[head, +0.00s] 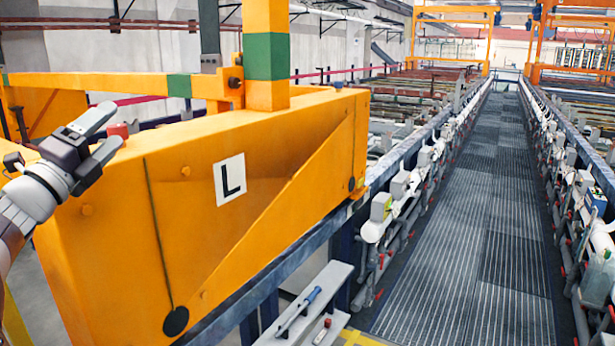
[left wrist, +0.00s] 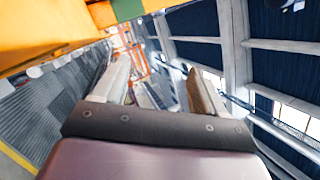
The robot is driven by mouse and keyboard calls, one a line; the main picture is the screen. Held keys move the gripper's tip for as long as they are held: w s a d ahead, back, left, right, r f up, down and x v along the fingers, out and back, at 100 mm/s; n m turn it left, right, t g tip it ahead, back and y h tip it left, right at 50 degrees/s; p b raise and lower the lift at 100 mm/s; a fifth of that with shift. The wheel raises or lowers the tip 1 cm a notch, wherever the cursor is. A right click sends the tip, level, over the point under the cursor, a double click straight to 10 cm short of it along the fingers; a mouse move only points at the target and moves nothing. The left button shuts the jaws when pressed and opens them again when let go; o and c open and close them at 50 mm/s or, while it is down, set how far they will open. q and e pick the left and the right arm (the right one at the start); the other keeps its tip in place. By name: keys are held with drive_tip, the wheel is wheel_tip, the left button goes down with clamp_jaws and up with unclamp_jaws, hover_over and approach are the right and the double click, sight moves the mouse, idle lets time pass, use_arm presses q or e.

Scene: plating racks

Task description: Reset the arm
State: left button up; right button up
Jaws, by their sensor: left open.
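My left gripper (head: 108,134) is at the left of the head view, in front of the upper left part of a large orange machine housing (head: 110,215) marked with an "L". Its two fingers are apart and nothing is between them. In the left wrist view the open fingers (left wrist: 158,88) point away from the camera, with the orange housing (left wrist: 45,30) at the upper left. A small red part (head: 118,130) shows close to the fingertips in the head view; I cannot tell whether they touch it. My right gripper is in neither view.
A ribbed grey walkway (head: 470,210) runs away at the right between rows of pipes and fittings. A light grey shelf (head: 310,305) with a blue-handled tool (head: 298,310) is at the bottom centre.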

use_arm(q)
drive_tip(key=d+f+n+g+y+b, duration=0.25)
drive_tip(key=f+n, duration=0.35)
drive_tip(key=f, duration=0.5)
drive_tip(key=s+d+f+n+g+y+b, duration=0.1)
drive_tip(key=f+n+g+y, duration=0.25)
drive_tip(key=f+n, duration=0.6)
drive_tip(key=d+f+n+g+y+b, duration=0.2)
drive_tip(key=f+n+y, duration=0.15)
drive_tip(key=f, duration=0.95)
drive_tip(key=s+d+f+n+g+h+b, duration=0.1)
drive_tip(key=s+d+f+n+g, duration=0.2)
drive_tip(key=s+f, duration=0.8)
drive_tip(key=s+d+f+n+g+h+b, duration=0.1)
drive_tip(key=s+d+f+n+g+b, duration=0.1)
drive_tip(key=s+d+f+n+g, duration=0.2)
drive_tip(key=s+d+f+g, duration=0.3)
drive_tip(key=s+f+g, duration=0.2)
drive_tip(key=s+f, duration=0.3)
drive_tip(key=shift+s+d+f, duration=0.15)
drive_tip(key=shift+s+f, duration=0.05)
drive_tip(key=shift+s, duration=1)
drive_tip(key=shift+r, duration=0.1)
